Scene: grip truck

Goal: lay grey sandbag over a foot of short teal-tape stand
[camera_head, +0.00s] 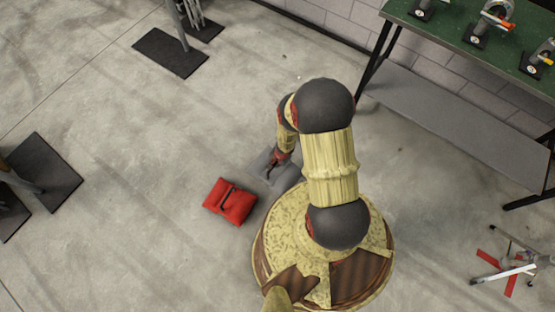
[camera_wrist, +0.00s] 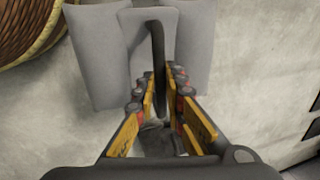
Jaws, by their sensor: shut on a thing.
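The grey sandbag (camera_head: 266,166) is at the left of my base in the head view, partly hidden by my arm. In the wrist view the grey sandbag (camera_wrist: 98,45) shows padded lobes and a dark upright strap handle. My gripper (camera_head: 280,158) is above it. In the wrist view my gripper (camera_wrist: 161,90) has its fingers on both sides of the handle, shut on it. I cannot tell whether the bag rests on the floor. A stand with splayed silver legs (camera_head: 514,271) is at the lower right; no teal tape can be made out on it.
A red sandbag (camera_head: 230,202) lies just left of the grey one. A green-topped bench (camera_head: 455,27) with a lower shelf stands upper right. Dark plates (camera_head: 170,52) carry posts at the left. Floor between is clear.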

